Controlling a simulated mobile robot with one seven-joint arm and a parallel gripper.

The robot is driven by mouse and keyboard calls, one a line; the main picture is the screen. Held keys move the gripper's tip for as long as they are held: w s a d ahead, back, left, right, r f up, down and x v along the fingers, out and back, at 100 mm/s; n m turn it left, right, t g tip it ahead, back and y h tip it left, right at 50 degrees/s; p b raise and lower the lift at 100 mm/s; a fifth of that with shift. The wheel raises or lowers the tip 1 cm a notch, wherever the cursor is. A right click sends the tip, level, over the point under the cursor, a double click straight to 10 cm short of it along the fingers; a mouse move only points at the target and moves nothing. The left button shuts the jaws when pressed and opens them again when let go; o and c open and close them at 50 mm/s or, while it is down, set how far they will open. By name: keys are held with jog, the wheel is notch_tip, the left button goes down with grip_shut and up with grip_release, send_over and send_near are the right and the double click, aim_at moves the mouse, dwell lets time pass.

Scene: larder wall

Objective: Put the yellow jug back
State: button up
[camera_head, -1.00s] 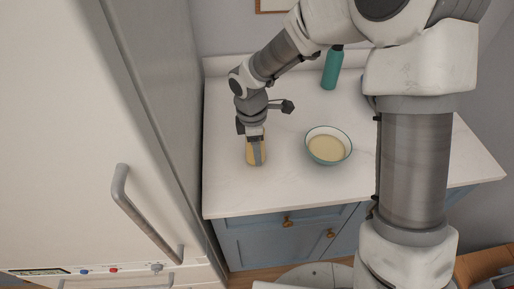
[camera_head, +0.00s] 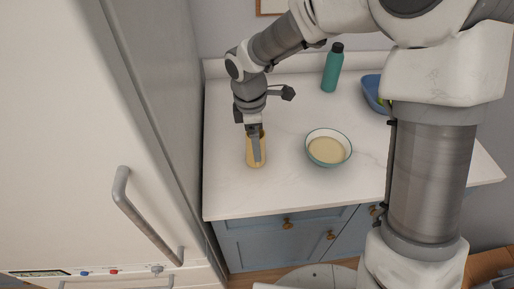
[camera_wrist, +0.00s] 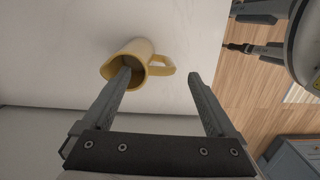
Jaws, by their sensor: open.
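The yellow jug (camera_head: 263,149) stands on the white counter, close to the fridge side, partly hidden behind my gripper (camera_head: 256,158) in the head view. In the wrist view the jug (camera_wrist: 128,52) shows its open mouth and its handle on the right. My gripper (camera_wrist: 159,73) is open. One finger overlaps the jug's mouth and appears to reach into it. The other finger is to the right, past the handle, with the handle between the two. I cannot tell whether either finger touches the jug.
A bowl with cream-coloured contents (camera_head: 327,151) stands right of the jug. A teal bottle (camera_head: 331,72) stands at the back. A blue bowl (camera_head: 371,91) with something green is partly hidden by my arm. The large fridge (camera_head: 80,120) bounds the left. Bare counter lies between.

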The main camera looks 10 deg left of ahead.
notch_tip(320, 180, up, 7)
jog(key=s+d+r+m+t, duration=0.2)
jog(key=s+d+r+m, duration=0.4)
jog(key=d+r+m, duration=0.5)
jog(key=s+d+m+t+y, duration=0.1)
jog(key=s+d+m+t, duration=0.2)
jog(key=s+d+m, duration=0.6)
jog(key=shift+s+d+r, duration=0.4)
jog(key=shift+s+d, duration=0.1)
jog(key=shift+s, duration=0.15)
jog(key=c, duration=0.7)
jog(key=shift+a, duration=0.25)
